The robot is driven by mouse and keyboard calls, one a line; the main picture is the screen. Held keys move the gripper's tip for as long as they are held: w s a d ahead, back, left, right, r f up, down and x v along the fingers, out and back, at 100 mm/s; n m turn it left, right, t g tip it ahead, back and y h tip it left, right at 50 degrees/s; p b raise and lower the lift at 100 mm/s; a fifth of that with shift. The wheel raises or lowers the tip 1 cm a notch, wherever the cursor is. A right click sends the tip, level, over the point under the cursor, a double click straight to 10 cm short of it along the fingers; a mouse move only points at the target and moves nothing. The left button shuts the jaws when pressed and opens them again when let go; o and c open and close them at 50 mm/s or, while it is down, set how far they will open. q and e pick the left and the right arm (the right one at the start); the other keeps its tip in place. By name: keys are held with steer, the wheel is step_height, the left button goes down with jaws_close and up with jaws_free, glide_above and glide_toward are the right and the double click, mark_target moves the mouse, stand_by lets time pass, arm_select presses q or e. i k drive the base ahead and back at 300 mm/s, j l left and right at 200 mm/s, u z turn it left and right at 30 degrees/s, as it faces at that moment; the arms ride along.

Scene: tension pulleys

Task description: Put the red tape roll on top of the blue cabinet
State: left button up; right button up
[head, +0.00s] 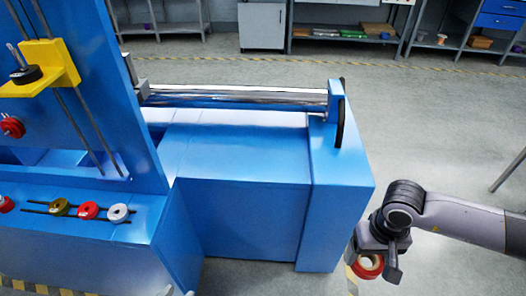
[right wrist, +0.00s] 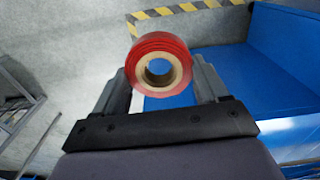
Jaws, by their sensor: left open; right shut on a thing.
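The red tape roll, a red ring with a cream core, is held in my right gripper (head: 374,264), low at the right in the head view. In the right wrist view the red tape roll (right wrist: 160,45) sits between the two fingers of the gripper (right wrist: 161,74), its hole facing the camera. The large blue cabinet-like body (head: 245,190) fills the middle of the head view, with a broad top. The roll is apart from it, beyond its right end (head: 335,210). Only the tips of my left gripper (head: 177,291) show at the bottom edge, apart and empty.
A metal shaft (head: 240,98) and upright bracket (head: 337,112) stand along the back of the blue body. A tall blue panel (head: 85,50) rises at left. Blue drawers (head: 498,14) are far right. Open floor lies right.

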mark_target(219, 166)
steer(key=i+l+u, duration=0.15)
steer(key=u, duration=0.25)
steer(key=i+l+u, duration=0.1)
steer(key=u, duration=0.35)
steer(key=l+u, duration=0.25)
steer(key=u, duration=0.15)
steer(key=i+l+u, duration=0.1)
steer(key=l+u, duration=0.15)
steer(key=u, duration=0.2)
steer(key=i+l+u, duration=0.1)
steer(key=l+u, duration=0.4)
steer(key=l, duration=0.15)
